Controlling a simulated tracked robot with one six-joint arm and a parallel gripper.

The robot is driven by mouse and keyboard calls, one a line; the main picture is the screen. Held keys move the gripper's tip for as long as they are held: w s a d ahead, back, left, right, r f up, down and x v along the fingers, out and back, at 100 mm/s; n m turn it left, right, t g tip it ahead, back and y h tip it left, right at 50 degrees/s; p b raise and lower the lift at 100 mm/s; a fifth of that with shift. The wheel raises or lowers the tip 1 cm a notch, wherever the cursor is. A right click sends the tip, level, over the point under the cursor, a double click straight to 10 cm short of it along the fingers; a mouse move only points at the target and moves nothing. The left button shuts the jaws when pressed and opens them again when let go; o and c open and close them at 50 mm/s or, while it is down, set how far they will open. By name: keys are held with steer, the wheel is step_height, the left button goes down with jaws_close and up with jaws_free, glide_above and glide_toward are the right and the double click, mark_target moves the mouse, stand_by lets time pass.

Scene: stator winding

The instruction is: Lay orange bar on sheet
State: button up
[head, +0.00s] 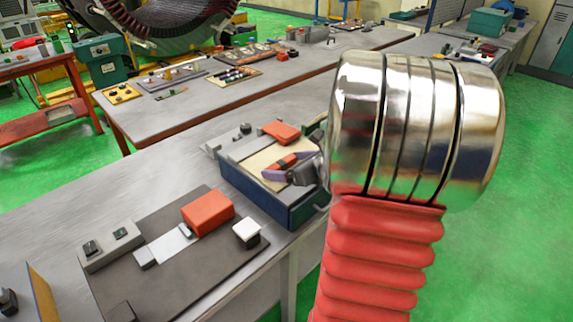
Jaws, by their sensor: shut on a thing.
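A small orange bar (280,162) is at the tips of my gripper (284,168), which is shut on it. The gripper has purple-grey fingers and reaches in from the right, over a beige sheet (258,160). The sheet lies on top of a dark blue box (262,202) on the near bench. The bar is low over the sheet; I cannot tell whether it touches it. My silver and red arm hides the right end of the box and part of the gripper.
An orange block (283,131) sits at the box's back edge. On the near bench (175,160), a dark mat (185,270) holds a larger orange-red block (207,212) and a white-topped block (246,232). Another bench with several parts stands behind.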

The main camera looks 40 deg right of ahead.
steer(key=o, duration=1)
steer(key=shift+o, duration=0.2)
steer(key=v, duration=1.2)
steer(key=shift+a, duration=0.1)
